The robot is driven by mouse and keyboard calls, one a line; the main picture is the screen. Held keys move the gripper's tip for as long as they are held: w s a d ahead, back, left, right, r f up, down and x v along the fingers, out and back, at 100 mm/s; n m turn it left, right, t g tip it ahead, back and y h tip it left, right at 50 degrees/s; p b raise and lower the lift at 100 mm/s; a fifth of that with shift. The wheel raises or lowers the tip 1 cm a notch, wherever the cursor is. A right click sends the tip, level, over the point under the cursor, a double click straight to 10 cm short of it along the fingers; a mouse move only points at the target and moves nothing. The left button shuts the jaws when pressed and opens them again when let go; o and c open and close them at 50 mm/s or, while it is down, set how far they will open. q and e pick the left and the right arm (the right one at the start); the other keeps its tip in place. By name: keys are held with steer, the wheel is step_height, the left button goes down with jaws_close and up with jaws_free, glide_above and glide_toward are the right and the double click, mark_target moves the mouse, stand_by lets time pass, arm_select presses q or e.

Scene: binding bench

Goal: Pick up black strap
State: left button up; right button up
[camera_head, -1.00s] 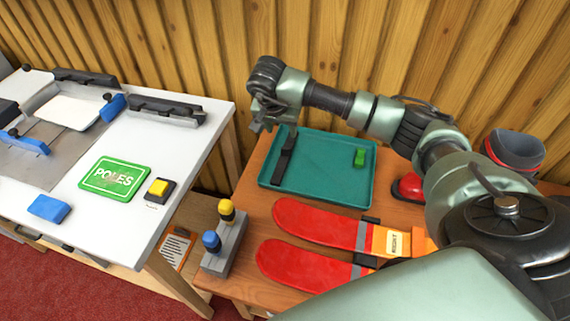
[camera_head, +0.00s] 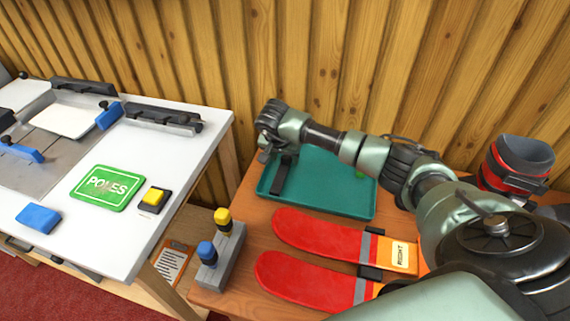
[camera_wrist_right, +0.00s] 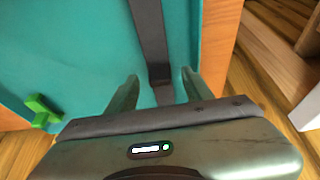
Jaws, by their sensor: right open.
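The black strap (camera_head: 281,174) lies in the left part of the teal tray (camera_head: 325,200) on the wooden table. It also shows in the right wrist view (camera_wrist_right: 150,40), running down between my fingers. My right gripper (camera_head: 265,150) is over the tray's far left, at the strap's upper end. In the right wrist view my right gripper (camera_wrist_right: 160,88) is open, one finger on each side of the strap. I cannot tell whether the fingers touch it. My left gripper is not in view.
A green piece (camera_wrist_right: 42,112) lies in the tray. Two red pieces (camera_head: 318,232) with orange ends lie in front of it. A grey block with yellow and blue knobs (camera_head: 219,255) stands at left. A red and grey cup-like object (camera_head: 520,165) stands at right. The white bench (camera_head: 150,165) is at left.

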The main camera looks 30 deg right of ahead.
jaws_close()
steer(key=shift+r, duration=0.1)
